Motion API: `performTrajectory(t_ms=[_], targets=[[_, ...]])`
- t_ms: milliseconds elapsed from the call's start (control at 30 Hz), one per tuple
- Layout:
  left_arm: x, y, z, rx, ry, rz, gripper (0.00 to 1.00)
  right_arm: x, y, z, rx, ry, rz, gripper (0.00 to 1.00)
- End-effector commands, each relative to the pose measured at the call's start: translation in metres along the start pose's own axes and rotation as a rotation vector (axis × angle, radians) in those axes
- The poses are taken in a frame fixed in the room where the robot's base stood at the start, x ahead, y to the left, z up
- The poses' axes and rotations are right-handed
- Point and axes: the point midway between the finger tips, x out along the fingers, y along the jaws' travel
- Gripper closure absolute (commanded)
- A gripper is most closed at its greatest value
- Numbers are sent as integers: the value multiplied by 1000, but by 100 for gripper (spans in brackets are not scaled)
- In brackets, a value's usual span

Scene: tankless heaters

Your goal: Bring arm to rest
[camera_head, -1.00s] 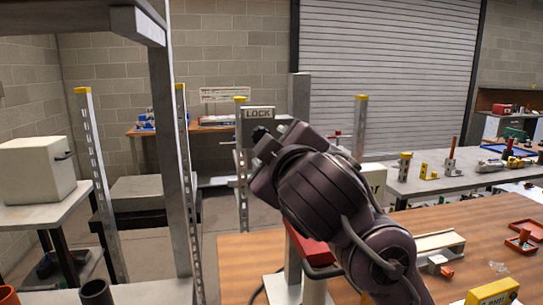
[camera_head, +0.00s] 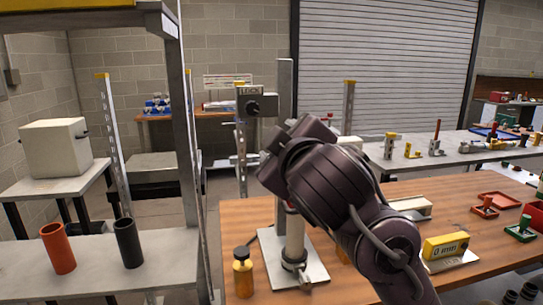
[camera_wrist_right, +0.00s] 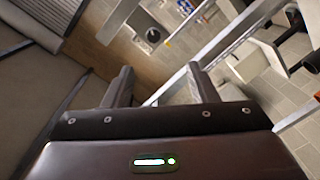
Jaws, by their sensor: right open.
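My right arm reaches in from the lower right of the head view. Its gripper (camera_head: 282,155) is in front of a metal stand, apart from a grey box with a black round knob (camera_head: 256,105) on the post behind. In the right wrist view, the two fingers of my right gripper (camera_wrist_right: 160,82) are spread with nothing between them. The knobbed box (camera_wrist_right: 150,33) also shows there, beyond the fingertips. The arm hides part of the stand. My left gripper is not in view.
The stand's base plate (camera_head: 268,245) sits on a wooden table, with an amber bottle (camera_head: 243,278) to its left. A yellow meter (camera_head: 446,246) lies to the right. A grey shelf bench (camera_head: 190,265) holds an orange cup (camera_head: 58,248) and a black cup (camera_head: 129,243).

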Motion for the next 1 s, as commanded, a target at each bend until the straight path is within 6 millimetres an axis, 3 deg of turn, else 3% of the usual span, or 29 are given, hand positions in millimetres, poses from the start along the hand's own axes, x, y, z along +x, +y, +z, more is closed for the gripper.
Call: performTrajectory(t_ms=[367, 567, 633, 767, 900, 1000], targets=[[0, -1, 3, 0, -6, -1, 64, 7, -41, 67, 131, -116, -98, 47], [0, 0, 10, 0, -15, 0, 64, 2, -81, 130, 248, -237, -177, 47], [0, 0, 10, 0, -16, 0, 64, -4, -101, 160, 303, -300, -213, 47], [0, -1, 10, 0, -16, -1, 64, -29, -145, 226, 424, -453, -283, 47], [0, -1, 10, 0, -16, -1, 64, -70, -191, 292, 541, -634, -343, 47], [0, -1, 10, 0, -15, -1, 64, -104, -218, 329, 605, -755, -374, 47]])
